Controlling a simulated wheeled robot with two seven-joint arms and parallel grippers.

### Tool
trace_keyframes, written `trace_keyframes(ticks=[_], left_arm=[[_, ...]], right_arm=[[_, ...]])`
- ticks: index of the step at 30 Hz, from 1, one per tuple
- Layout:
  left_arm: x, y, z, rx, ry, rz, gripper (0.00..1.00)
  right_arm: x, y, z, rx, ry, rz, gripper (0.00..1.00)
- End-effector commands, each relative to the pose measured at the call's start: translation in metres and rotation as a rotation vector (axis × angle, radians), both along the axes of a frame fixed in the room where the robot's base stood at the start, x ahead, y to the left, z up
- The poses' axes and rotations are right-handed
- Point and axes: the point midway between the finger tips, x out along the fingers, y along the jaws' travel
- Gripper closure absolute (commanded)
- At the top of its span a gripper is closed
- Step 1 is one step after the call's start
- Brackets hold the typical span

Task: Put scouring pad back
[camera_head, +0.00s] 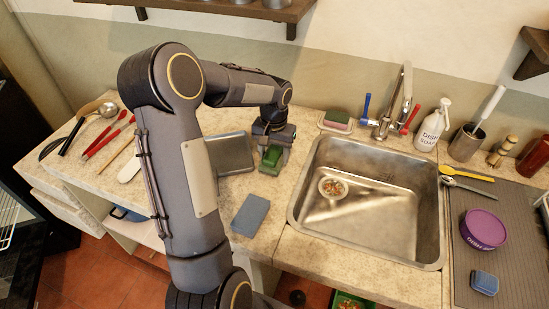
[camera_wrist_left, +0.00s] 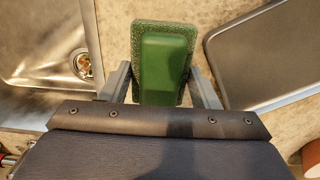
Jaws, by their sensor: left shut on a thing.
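The scouring pad (camera_head: 271,159) is a green block with a raised lighter green part, over the counter left of the sink. In the left wrist view the pad (camera_wrist_left: 162,62) sits between the two fingers. My left gripper (camera_head: 272,150) is shut on it, pointing down; I cannot tell whether the pad touches the counter. A small dish (camera_head: 323,125) behind the sink's back left corner holds a dark green and pinkish sponge (camera_head: 338,117). My right gripper is not in view.
A grey tray (camera_head: 235,153) lies left of the pad, and a blue cloth or sponge (camera_head: 250,215) lies in front. The faucet (camera_head: 385,115) and soap bottle (camera_head: 432,125) stand behind the sink.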

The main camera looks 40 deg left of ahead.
Motion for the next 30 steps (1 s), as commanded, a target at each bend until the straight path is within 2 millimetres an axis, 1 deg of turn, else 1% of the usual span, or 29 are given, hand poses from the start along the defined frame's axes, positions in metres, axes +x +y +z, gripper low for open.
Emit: trace_keyframes(ticks=[1,6,7,14,18,19,23,24,30], left_arm=[[0.003,0.000,-0.004,-0.002,0.002,-0.001,0.66],[0.002,0.000,-0.029,-0.002,0.005,0.000,0.66],[0.002,0.000,-0.032,-0.001,0.003,0.000,0.66],[0.003,0.000,-0.034,0.000,0.000,0.000,0.66],[0.003,0.000,-0.038,0.000,0.000,0.000,0.66],[0.003,0.000,-0.038,0.000,0.000,0.000,0.43],[0.003,0.000,-0.037,0.000,0.000,0.000,0.26],[0.003,0.000,-0.037,0.000,0.000,0.000,0.23],[0.003,0.000,-0.037,0.000,0.000,0.000,0.23]], right_arm=[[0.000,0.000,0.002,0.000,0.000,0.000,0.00],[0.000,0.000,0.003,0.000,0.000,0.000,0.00],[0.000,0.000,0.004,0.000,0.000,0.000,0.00],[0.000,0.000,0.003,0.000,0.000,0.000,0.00],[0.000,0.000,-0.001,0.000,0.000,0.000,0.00],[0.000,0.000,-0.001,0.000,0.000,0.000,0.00],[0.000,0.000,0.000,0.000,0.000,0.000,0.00],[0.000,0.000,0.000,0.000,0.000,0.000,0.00],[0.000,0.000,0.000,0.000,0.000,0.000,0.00]])
